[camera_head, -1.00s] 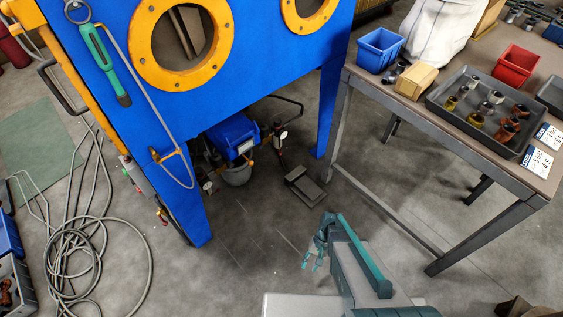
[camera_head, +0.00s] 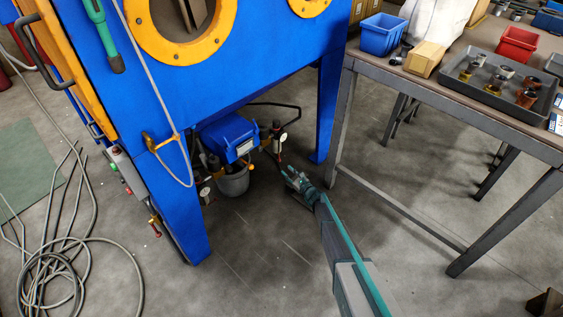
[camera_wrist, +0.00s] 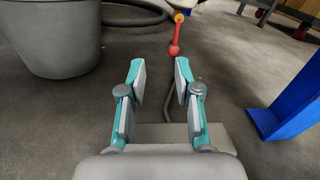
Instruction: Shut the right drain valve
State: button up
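In the wrist view a red valve handle (camera_wrist: 175,46) with a yellow end hangs ahead of my gripper (camera_wrist: 160,80), slightly right of the finger gap. It looks like the right drain valve's lever. My gripper is open and empty, with clear floor showing between its fingers and the handle apart from them. In the head view my gripper (camera_head: 290,175) is low under the blue cabinet (camera_head: 230,95), in front of the right-hand pipe fittings with a round gauge (camera_head: 283,137). The lever is too small to make out clearly there.
The workbench (camera_head: 440,88) is farther right.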

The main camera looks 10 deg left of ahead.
aim_at(279, 159)
jog(key=w+a, duration=0.2)
jog(key=w, duration=0.1)
jog(key=w+a+m+b, duration=0.1)
jog(key=w+a, duration=0.1)
jog(key=w, duration=0.1)
jog(key=w+a+m+t+b, duration=0.1)
jog(key=w, duration=0.2)
jog(key=shift+w+a+r+h, duration=0.1)
jog(key=shift+w+a+h, duration=0.1)
jog(key=shift+a+h, duration=0.2)
grip_shut()
